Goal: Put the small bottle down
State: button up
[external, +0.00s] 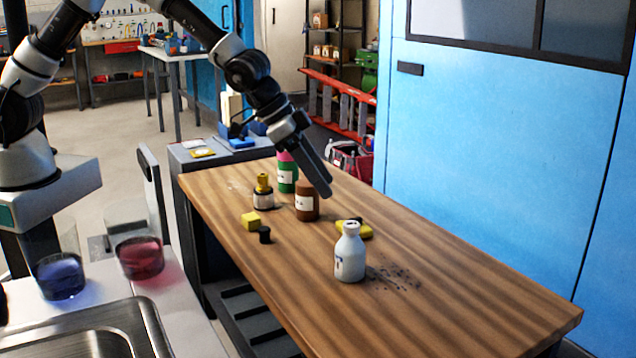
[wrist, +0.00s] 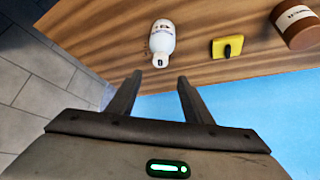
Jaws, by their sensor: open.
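A white bottle (external: 350,258) stands upright on the wooden table, and it also shows in the wrist view (wrist: 162,38) beyond my fingertips. A small bottle with a yellow top (external: 263,197) stands upright farther back on the left. A brown bottle (external: 306,205) and a green bottle with a pink cap (external: 287,180) stand near it. I cannot tell which one the task means. My gripper (external: 327,190) is above the table, beside the brown bottle in the picture. In the wrist view its fingers (wrist: 159,76) are apart with nothing between them.
The wooden table (external: 470,290) is clear at its front right. A yellow block (external: 250,221) and a small black piece (external: 264,235) lie on the left. Another yellow block with a black piece (wrist: 227,47) lies behind the white bottle. Dark specks (external: 395,277) lie beside that bottle.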

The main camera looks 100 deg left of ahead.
jog(key=s+d+r+m+y, duration=0.1)
jog(key=s+d+r, duration=0.3)
jog(key=s+r, duration=0.35)
jog(key=s+d+r, duration=0.4)
jog(key=s+r, duration=0.3)
jog(key=r, duration=0.2)
jog(key=s+d+r+h, duration=0.1)
jog(key=s+d, duration=0.3)
jog(key=s, duration=0.7)
jog(key=s+d+r+m+h, duration=0.1)
jog(key=s+d, duration=0.4)
jog(key=s, duration=0.7)
jog(key=shift+s+d+r+m+g, duration=0.15)
jog(key=shift+r+m+g, duration=0.15)
jog(key=shift+r+g, duration=0.1)
notch_tip(320, 180, up, 21)
jog(key=p, duration=2)
jog(key=shift+f+p, duration=0.2)
jog(key=shift+p, duration=0.15)
